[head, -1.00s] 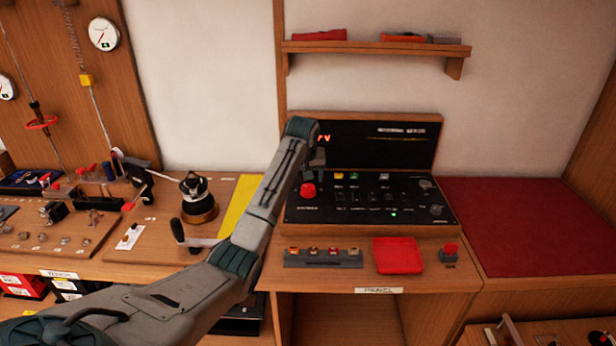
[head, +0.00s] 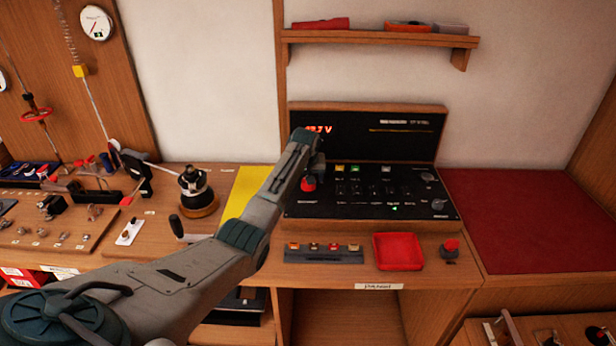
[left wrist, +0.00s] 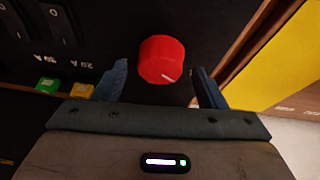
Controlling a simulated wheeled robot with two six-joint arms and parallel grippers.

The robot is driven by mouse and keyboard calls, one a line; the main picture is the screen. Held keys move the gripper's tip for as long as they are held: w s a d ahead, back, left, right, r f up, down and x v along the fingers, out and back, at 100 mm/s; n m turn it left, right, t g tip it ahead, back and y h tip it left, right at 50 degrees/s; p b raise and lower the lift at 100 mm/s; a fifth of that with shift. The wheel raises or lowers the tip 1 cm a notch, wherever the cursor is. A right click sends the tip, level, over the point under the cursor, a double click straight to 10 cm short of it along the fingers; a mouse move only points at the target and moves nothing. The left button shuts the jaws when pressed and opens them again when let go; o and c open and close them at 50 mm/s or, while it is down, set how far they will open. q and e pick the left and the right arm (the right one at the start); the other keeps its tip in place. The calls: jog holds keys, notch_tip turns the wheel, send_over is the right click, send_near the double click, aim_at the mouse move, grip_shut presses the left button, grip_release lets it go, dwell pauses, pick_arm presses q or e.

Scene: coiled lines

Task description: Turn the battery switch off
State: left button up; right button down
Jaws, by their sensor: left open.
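A red rotary knob (head: 308,184) sits at the left of the black switch panel (head: 300,209); I take it as the battery switch. The knob shows large in the left wrist view (left wrist: 161,59), with a pale mark on its lower rim. My left gripper (head: 313,172) is just above the knob in the head view, partly hidden by its arm. In the left wrist view its open fingers (left wrist: 161,85) stand either side of the knob with gaps, and I see no contact. My right gripper is not in view.
A lit display (head: 410,137) stands behind the panel. Black rocker switches (head: 372,190) lie right of the knob. A red tray (head: 398,251) and a small red-topped switch (head: 450,247) are in front. A winch (head: 197,188) stands to the left. The red mat (head: 530,220) is clear.

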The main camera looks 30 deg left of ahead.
pick_arm(q)
jog(key=shift+f, duration=0.25)
jog(key=c, duration=1)
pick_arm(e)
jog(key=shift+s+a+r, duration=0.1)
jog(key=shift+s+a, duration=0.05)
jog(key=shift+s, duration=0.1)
